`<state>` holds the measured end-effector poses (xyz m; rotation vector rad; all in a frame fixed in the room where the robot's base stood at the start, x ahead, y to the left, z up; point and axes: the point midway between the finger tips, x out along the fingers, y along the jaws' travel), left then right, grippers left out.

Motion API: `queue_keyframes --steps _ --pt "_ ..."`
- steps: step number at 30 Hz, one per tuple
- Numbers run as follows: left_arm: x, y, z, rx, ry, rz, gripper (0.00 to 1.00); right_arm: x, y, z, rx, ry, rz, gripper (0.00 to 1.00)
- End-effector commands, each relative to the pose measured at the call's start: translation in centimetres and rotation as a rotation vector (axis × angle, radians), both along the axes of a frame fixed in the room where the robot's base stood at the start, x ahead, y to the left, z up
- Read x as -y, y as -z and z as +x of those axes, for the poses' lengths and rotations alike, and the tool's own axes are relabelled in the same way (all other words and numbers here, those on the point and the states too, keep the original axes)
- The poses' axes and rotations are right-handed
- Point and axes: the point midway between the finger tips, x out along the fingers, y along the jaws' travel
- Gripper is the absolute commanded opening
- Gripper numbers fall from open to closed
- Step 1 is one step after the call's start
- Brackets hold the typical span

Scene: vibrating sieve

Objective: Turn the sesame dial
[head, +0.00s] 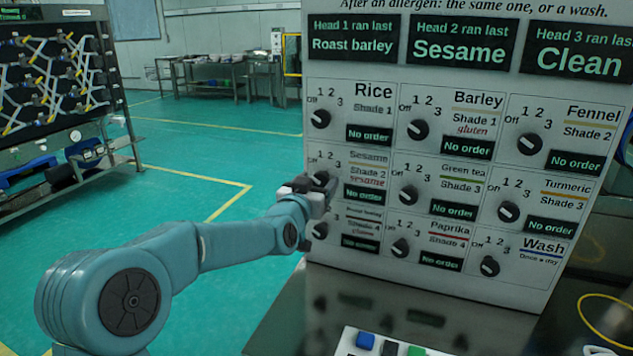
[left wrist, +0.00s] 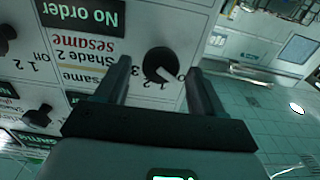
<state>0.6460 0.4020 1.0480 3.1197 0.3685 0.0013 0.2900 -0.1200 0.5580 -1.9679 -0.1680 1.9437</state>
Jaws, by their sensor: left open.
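The sesame dial (head: 320,179) is a round black knob on the white panel, in the left column of the middle row. Its label reads Sesame, Shade 2, with a red "sesame" line. In the left wrist view the dial (left wrist: 160,61) shows upside down, with a white mark towards the lower right. My left gripper (left wrist: 158,66) is open, its two dark fingers on either side of the dial, with a gap visible at each side. In the head view my left gripper (head: 312,184) covers part of the dial and its scale. My right gripper is not in view.
The rice dial (head: 320,119) sits above, the green tea dial (head: 408,194) to the right, and another dial (head: 320,230) close below. Dark screens top the panel; head 2's screen (head: 459,43) reads Sesame. Open green floor lies left of the panel.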

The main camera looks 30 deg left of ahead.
Motion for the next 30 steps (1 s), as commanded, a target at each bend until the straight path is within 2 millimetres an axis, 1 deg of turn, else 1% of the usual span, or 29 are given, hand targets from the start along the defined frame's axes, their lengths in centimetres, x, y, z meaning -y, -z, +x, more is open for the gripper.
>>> queue_keyframes --steps 7,8,9,11,12,13,23,30 --pt "-0.09 0.03 0.19 0.000 0.000 0.000 0.69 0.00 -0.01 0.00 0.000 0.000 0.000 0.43" --pt "-0.08 0.03 0.19 -0.001 0.000 0.000 0.65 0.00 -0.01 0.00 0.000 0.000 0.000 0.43" --pt "-0.08 0.03 0.19 0.000 0.000 0.000 0.52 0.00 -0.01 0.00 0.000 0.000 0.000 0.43" --pt "-0.07 0.02 0.18 0.000 0.000 0.000 0.33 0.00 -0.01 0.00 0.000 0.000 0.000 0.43" --pt "-0.07 0.02 0.18 0.000 0.000 0.000 0.20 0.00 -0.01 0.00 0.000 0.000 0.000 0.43" --pt "-0.07 0.02 0.17 0.000 0.000 0.000 0.14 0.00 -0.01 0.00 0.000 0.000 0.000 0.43" --pt "-0.05 0.05 0.16 -0.008 0.000 0.033 0.14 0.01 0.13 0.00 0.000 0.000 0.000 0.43" --pt "0.00 0.08 0.18 -0.040 -0.001 0.165 0.14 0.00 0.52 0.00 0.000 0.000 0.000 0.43"
